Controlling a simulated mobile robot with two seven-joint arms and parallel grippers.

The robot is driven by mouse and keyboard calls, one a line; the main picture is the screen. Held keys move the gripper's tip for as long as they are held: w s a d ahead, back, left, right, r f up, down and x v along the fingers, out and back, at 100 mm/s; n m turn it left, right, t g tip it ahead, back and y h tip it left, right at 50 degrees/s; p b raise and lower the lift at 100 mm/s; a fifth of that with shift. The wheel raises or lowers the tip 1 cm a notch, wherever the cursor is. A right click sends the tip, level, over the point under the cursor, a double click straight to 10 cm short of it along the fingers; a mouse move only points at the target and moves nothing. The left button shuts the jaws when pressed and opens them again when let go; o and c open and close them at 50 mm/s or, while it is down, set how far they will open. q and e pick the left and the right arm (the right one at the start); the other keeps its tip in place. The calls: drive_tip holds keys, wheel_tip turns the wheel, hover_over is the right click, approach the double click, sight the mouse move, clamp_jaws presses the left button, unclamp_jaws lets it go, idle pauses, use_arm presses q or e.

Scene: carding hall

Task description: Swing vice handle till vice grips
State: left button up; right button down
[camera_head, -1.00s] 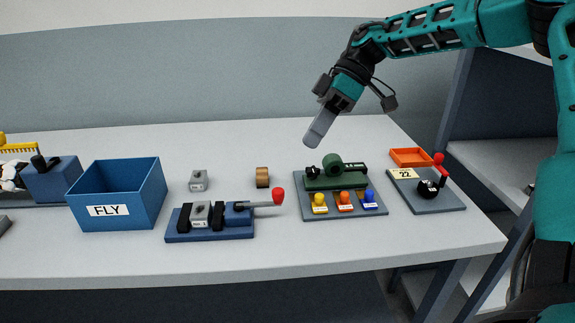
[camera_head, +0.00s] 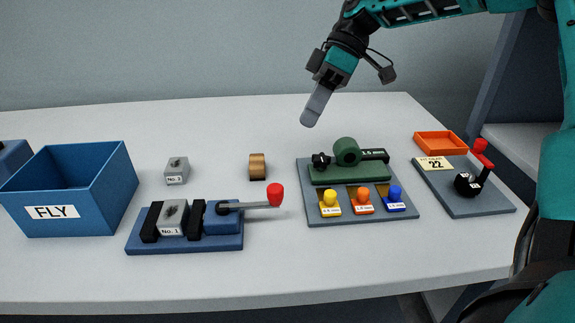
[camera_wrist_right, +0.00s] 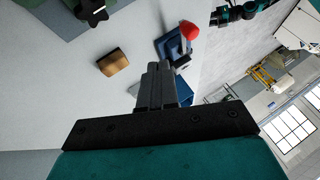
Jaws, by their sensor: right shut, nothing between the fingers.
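The blue vice (camera_head: 185,240) sits on the table at the front left of the head view. A grey block marked No. 1 (camera_head: 173,216) stands between its black jaws. Its grey handle (camera_head: 248,206) ends in a red knob (camera_head: 275,194) and points right. The red knob (camera_wrist_right: 189,31) and part of the blue vice (camera_wrist_right: 172,46) also show in the right wrist view. My right gripper (camera_head: 313,108) is shut and empty, in the air above the back of the table, away from the handle. It shows in the right wrist view (camera_wrist_right: 155,80). My left gripper is out of view.
A blue FLY bin (camera_head: 110,190) stands at left. A No. 3 block (camera_head: 177,170) and wooden cylinder (camera_head: 257,166) lie behind the vice. A green fixture (camera_head: 350,172) with coloured pieces, an orange tray (camera_head: 440,143) and a lever board (camera_head: 465,205) are at right.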

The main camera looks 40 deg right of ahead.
use_arm(q)
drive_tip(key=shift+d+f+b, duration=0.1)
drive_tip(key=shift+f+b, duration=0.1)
drive_tip(key=shift+b, duration=0.2)
use_arm(e)
drive_tip(key=s+a+f, duration=0.3)
drive_tip(key=a+f, duration=0.3)
drive_tip(key=a, duration=0.1)
drive_tip(key=shift+a+f, duration=0.35)
drive_tip(key=shift+a, duration=0.05)
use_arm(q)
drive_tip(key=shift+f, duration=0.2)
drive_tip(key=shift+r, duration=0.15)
use_arm(e)
drive_tip(key=shift+s, duration=0.2)
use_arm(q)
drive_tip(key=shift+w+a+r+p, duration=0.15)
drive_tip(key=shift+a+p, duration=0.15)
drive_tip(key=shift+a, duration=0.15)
use_arm(e)
drive_tip(key=shift+s+a+m, duration=0.1)
drive_tip(key=shift+s+m, duration=0.1)
drive_tip(key=shift+m, duration=0.2)
